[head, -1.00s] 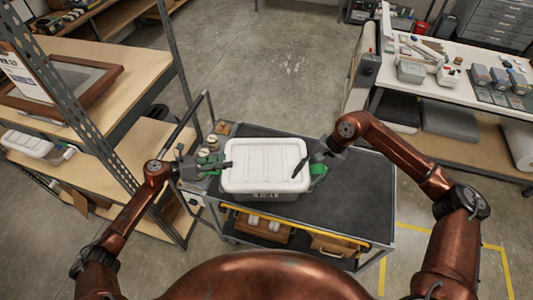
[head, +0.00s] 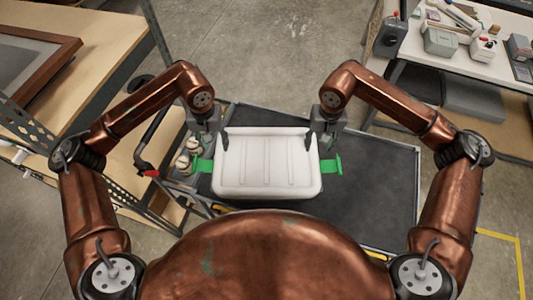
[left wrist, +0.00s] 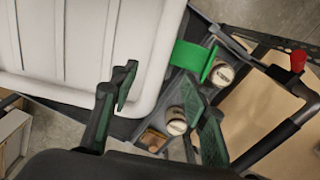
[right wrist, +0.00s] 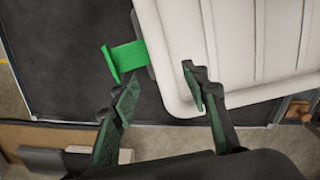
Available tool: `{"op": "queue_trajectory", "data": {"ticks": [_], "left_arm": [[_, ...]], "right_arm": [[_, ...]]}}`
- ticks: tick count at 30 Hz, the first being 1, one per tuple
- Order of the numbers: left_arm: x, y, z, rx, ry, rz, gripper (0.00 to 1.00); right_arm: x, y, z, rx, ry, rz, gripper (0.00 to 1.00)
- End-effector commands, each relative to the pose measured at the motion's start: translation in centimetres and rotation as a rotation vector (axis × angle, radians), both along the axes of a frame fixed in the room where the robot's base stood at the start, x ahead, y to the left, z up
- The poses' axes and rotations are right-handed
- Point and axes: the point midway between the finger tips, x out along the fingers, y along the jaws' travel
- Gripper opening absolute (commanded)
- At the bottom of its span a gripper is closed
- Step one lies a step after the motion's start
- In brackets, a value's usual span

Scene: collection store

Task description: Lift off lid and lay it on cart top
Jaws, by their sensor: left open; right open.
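The white ribbed lid (head: 266,165) sits on its box on the dark cart top (head: 375,180); the lid hides most of the box. A green latch sticks out at the left side (head: 205,165) and another at the right side (head: 331,167). My left gripper (head: 212,140) is open at the lid's far left corner, one finger over the lid and one outside it. It also shows in the left wrist view (left wrist: 165,105). My right gripper (head: 322,142) is open at the far right corner, likewise straddling the edge, as in the right wrist view (right wrist: 160,90). Contact cannot be told.
Small jars (head: 186,155) stand on the cart left of the box. The cart's handle (head: 150,145) is at its left end. The cart top is bare to the right. A wooden shelf (head: 70,95) stands at left, and a cluttered white workbench (head: 465,50) at upper right.

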Motion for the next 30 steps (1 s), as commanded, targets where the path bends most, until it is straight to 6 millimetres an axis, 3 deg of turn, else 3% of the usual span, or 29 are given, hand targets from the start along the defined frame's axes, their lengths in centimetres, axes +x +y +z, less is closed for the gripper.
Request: {"op": "queue_trajectory", "data": {"ticks": [11, 24, 30], "left_arm": [[0.1, 0.1, -0.4, 0.002, 0.002, -0.001, 0.42], [0.2, 0.1, -6.4, 0.001, 0.006, 0.002, 0.42], [0.2, 0.2, -7.8, 0.000, 0.003, 0.004, 0.42]], "right_arm": [[0.2, 0.0, -0.3, 0.000, 0.001, 0.001, 0.42], [0.3, 0.1, -6.3, 0.001, 0.005, 0.002, 0.42], [0.3, 0.2, -7.7, 0.000, 0.004, 0.001, 0.42]]}}
